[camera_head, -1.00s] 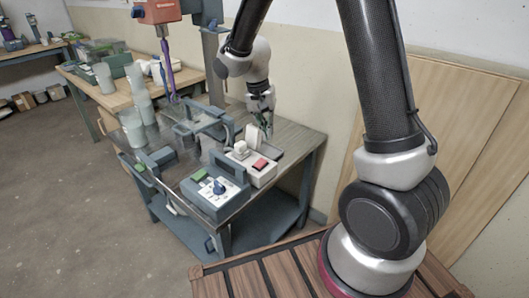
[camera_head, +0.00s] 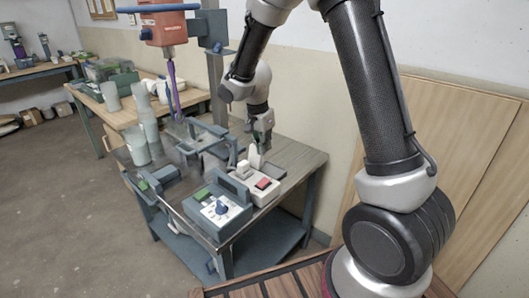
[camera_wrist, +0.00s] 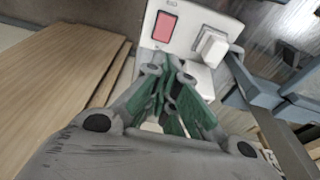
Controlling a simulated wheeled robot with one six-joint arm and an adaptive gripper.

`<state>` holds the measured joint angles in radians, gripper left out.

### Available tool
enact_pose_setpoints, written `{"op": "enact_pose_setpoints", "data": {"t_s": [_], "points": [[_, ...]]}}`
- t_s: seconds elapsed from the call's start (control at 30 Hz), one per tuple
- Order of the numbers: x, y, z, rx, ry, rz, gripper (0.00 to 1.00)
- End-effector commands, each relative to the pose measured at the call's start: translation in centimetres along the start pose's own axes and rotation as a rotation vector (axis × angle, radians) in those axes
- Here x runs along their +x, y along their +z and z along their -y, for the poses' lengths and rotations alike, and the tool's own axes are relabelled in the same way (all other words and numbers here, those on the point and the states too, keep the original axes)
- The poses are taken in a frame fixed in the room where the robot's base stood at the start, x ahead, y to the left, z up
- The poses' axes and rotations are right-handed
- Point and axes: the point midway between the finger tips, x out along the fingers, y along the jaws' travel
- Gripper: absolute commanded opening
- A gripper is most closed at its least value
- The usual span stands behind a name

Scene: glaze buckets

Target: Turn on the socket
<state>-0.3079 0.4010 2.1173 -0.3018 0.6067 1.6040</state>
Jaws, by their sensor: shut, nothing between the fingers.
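The socket (camera_head: 270,194) is a white box on the workbench with a red rocker switch (camera_head: 263,184) and a white plug (camera_head: 243,169) in its top. In the wrist view the socket (camera_wrist: 190,22) is at the top centre, with the red switch (camera_wrist: 165,27) at its left and the plug (camera_wrist: 212,46) at its right. My gripper (camera_head: 261,147) is above and behind the socket, pointing down. In the wrist view my gripper's green fingers (camera_wrist: 172,66) are together and empty, overlapping the socket's near edge below the switch. I cannot tell whether the fingertips touch it.
A grey control box (camera_head: 219,207) with a blue knob and green button stands left of the socket. A mixer (camera_head: 165,28) with a purple shaft and a clamp frame is further left, near stacked clear buckets (camera_head: 147,121). The bench's right end is clear.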

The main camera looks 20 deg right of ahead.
Motion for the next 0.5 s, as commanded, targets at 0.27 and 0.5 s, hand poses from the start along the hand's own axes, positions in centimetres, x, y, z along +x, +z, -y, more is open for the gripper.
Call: {"op": "enact_pose_setpoints", "data": {"t_s": [0.27,0.5], "points": [[6.2,0.0,-0.2,-0.002,0.006,0.001,0.00],[10.2,0.1,-0.1,-0.003,0.004,0.001,0.00]]}}
